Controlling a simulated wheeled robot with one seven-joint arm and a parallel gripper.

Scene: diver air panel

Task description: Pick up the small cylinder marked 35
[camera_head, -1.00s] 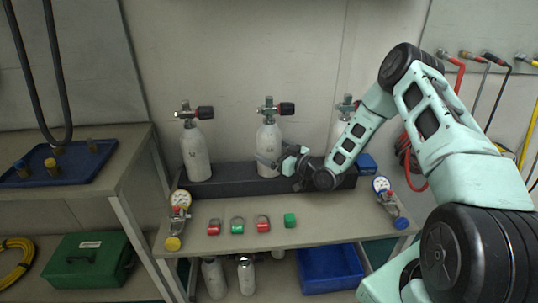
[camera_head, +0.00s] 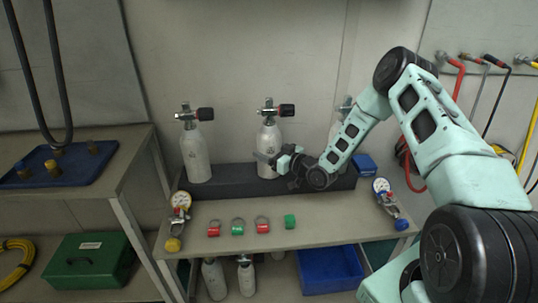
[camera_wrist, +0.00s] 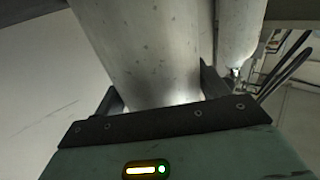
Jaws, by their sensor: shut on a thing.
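Three pale grey cylinders with black-knobbed valves stand upright in a dark rack. My gripper (camera_head: 263,161) reaches in from the right and is shut on the middle cylinder (camera_head: 268,138), low on its body. In the wrist view this cylinder (camera_wrist: 145,50) fills the space between the two dark fingers (camera_wrist: 158,100). It appears upright and still at the rack. The left cylinder (camera_head: 195,155) stands free. The right cylinder (camera_head: 337,128) is partly hidden by my arm. I cannot read a number on any cylinder.
The dark rack (camera_head: 230,180) runs along the back of the bench. More cylinders and a blue bin (camera_head: 330,270) are below. The space above the rack is free.

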